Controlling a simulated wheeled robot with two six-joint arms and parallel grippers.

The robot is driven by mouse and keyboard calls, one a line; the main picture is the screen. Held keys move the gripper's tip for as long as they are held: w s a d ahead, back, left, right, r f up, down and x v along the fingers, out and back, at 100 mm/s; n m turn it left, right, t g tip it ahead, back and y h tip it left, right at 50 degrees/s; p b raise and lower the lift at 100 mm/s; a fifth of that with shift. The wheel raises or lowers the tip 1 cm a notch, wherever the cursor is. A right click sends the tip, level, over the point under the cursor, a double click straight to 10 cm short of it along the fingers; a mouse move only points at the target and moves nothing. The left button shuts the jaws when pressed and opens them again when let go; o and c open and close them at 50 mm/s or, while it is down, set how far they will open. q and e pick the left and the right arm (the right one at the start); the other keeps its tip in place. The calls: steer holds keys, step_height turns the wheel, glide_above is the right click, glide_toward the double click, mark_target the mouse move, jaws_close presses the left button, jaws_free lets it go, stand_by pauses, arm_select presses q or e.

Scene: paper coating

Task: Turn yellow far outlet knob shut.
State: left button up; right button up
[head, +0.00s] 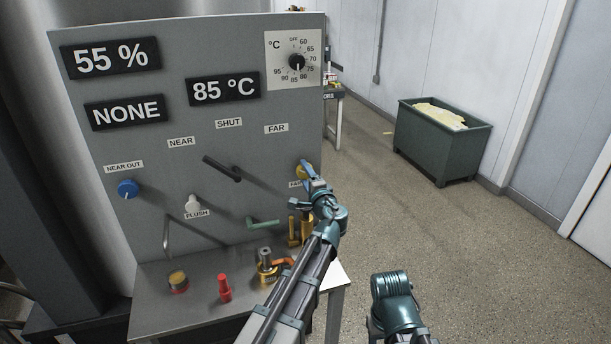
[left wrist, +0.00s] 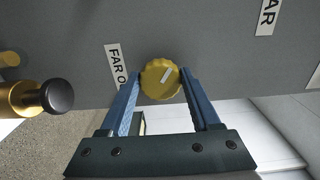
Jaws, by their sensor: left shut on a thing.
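The yellow far outlet knob (left wrist: 161,79) sits on the grey panel (left wrist: 215,40) beside a partly hidden label (left wrist: 115,66) reading "FAR O". A white mark runs slantwise on the knob's face. My left gripper (left wrist: 160,88) has its two blue fingers on either side of the knob, shut on it. In the head view the knob (head: 302,171) is at the panel's right edge, partly covered by my left gripper (head: 309,173). My right arm shows at the bottom of the head view, but its fingers are not visible.
The panel also carries a blue near outlet knob (head: 127,188), a black lever (head: 221,168), a green lever (head: 262,223) and a temperature dial (head: 297,62). Below is a metal shelf (head: 150,318) with small red and brass items. A green bin (head: 440,145) stands at right; the floor between is clear.

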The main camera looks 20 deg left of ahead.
arm_select(q)
steer(key=m, duration=1.1)
steer(key=shift+d+r, duration=0.15)
stand_by(0.6)
steer(key=o, duration=1.4)
steer(key=v, duration=1.3)
steer(key=shift+s+d, duration=0.25)
steer(key=shift+s, duration=0.05)
